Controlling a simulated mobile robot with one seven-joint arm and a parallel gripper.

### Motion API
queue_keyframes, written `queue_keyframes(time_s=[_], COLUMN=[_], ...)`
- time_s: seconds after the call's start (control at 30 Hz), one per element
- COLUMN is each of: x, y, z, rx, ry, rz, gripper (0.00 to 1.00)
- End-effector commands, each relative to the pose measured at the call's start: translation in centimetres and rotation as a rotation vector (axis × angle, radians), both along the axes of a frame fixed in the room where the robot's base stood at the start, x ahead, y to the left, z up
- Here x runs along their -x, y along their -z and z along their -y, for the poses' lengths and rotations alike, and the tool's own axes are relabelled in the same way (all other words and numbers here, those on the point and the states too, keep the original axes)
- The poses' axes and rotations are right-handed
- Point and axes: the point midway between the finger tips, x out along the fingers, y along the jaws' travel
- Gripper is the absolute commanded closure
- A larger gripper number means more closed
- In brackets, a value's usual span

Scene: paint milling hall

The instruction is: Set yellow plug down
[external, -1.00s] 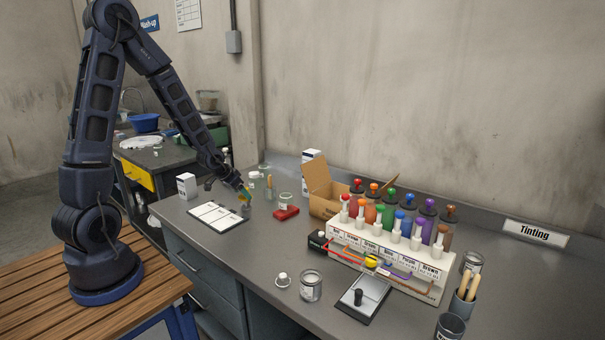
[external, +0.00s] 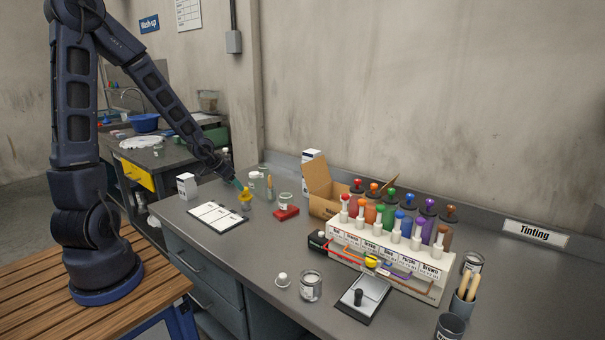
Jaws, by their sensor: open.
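A white box (external: 187,186) stands left of the clipboard. A red block (external: 286,213) and small jars are to the right. An open cardboard box (external: 322,197) and a rack of coloured bottles (external: 400,262) fill the middle right.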

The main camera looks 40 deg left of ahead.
Motion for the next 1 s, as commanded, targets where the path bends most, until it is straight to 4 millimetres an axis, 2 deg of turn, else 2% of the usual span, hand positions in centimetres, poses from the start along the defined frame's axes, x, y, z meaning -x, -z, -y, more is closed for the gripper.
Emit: queue_keyframes(time_s=[1.0], x=[1.0], y=[-1.6], z=[-0.2], rx=[0.001], ry=[-0.002], rz=[0.0], gripper=[0.26])
